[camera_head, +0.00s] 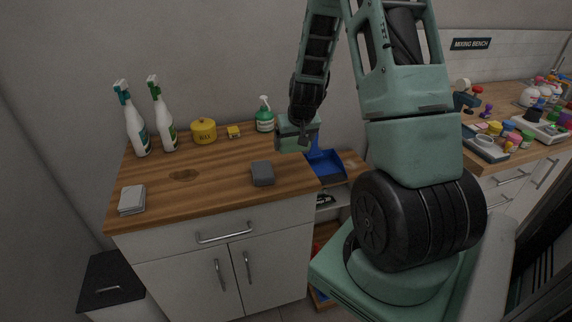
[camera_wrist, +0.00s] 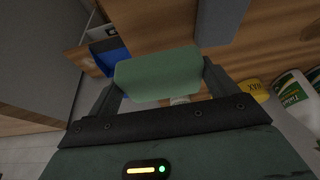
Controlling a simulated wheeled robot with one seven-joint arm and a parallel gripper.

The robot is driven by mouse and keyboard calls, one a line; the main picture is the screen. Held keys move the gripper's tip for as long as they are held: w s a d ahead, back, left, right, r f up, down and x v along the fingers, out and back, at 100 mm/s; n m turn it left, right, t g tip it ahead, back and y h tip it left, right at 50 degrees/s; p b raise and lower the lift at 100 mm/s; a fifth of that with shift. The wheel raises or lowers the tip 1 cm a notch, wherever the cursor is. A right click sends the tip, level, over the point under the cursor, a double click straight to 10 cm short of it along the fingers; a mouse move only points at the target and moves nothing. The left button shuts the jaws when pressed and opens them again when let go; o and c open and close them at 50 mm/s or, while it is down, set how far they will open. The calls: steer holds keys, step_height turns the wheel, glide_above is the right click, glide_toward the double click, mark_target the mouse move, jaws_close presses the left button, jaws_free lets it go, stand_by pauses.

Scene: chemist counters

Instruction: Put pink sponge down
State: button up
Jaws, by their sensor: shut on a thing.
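No pink sponge is visible; the thing held is a green block (camera_wrist: 157,75). My gripper (camera_wrist: 162,82) is shut on it, with a finger at each end of the block. In the head view my gripper (camera_head: 298,136) hangs above the right back part of the wooden counter (camera_head: 215,185). The held block is hard to tell from my green gripper in that view. A dark grey block (camera_head: 262,173) lies on the counter, in front and to the left of my gripper; it also shows at the top of the wrist view (camera_wrist: 219,20).
White spray bottles (camera_head: 136,124), a yellow tin (camera_head: 204,131), a small yellow item (camera_head: 233,131) and a green spray bottle (camera_head: 265,118) line the back. Pale stacked cloths (camera_head: 132,200) lie front left. The counter's middle is clear.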

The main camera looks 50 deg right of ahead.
mark_target(292, 170)
steer(key=shift+f+p, duration=0.55)
steer(key=shift+f, duration=3.8)
steer(key=shift+f, duration=0.2)
steer(key=o, duration=0.7)
steer(key=shift+r, duration=0.1)
